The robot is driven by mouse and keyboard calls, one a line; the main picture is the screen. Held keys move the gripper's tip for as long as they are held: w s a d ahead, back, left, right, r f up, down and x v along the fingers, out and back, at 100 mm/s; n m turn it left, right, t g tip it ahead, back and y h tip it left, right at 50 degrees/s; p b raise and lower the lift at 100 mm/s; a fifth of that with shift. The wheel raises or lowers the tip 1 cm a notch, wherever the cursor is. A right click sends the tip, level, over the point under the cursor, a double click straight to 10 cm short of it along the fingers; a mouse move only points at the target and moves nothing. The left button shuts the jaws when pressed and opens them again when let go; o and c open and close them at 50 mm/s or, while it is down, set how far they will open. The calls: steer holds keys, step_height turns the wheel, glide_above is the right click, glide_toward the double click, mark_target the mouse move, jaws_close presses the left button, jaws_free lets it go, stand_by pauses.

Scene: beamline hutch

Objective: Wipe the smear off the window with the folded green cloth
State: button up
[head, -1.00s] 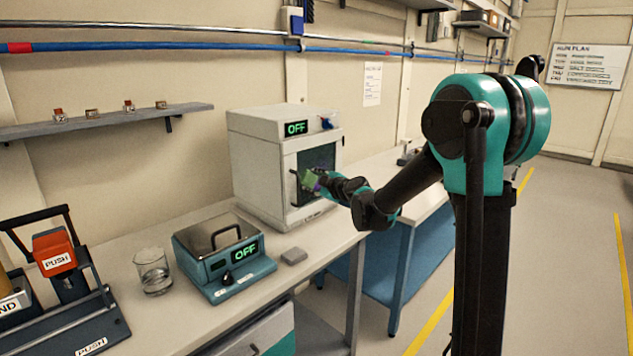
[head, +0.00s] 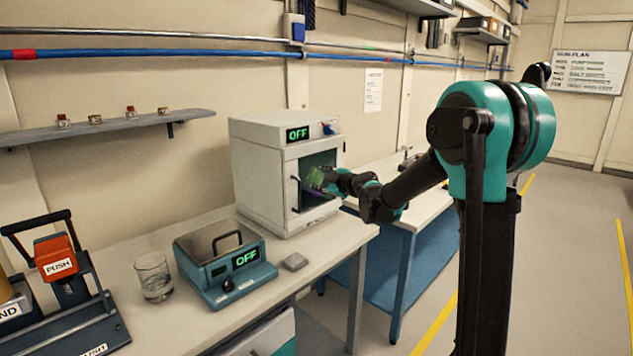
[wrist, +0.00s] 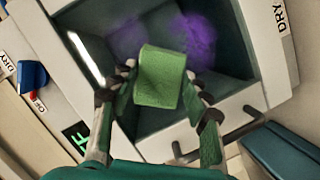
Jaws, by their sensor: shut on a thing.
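My gripper (wrist: 155,100) is shut on the folded green cloth (wrist: 161,77), which sticks out beyond the fingertips. The cloth also shows in the head view (head: 317,178), in front of the dark window (head: 323,161) of a white oven-like cabinet (head: 262,148). In the wrist view the window (wrist: 150,25) lies behind the cloth. A purple smear (wrist: 192,40) shows on it just right of the cloth's far end, with a fainter purple patch (wrist: 126,36) to the left. The cloth covers part of the window between them. I cannot tell whether the cloth touches the glass.
The cabinet's door handle (head: 296,193) stands out left of the window. A blue-legged table (head: 405,225) is to the right.

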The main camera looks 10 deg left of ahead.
steer(key=shift+w+d, duration=0.8)
steer(key=shift+w, duration=0.2)
steer(key=shift+w+d, duration=0.75)
steer(key=shift+w, duration=0.2)
steer(key=shift+c, duration=0.6)
steer(key=shift+w+d, duration=0.55)
steer(key=shift+w, duration=0.25)
steer(key=shift+w+d, duration=0.55)
steer(key=shift+w, duration=0.25)
steer(key=shift+d, duration=0.1)
steer(key=shift+s+d, duration=0.95)
steer(key=shift+d, duration=0.15)
steer(key=shift+s+d, duration=0.9)
steer(key=shift+d, duration=0.2)
steer(key=shift+s+d, duration=0.1)
steer(key=shift+d, duration=0.05)
steer(key=shift+s+d, duration=0.85)
steer(key=shift+d, duration=0.2)
steer(key=shift+d+f, duration=0.1)
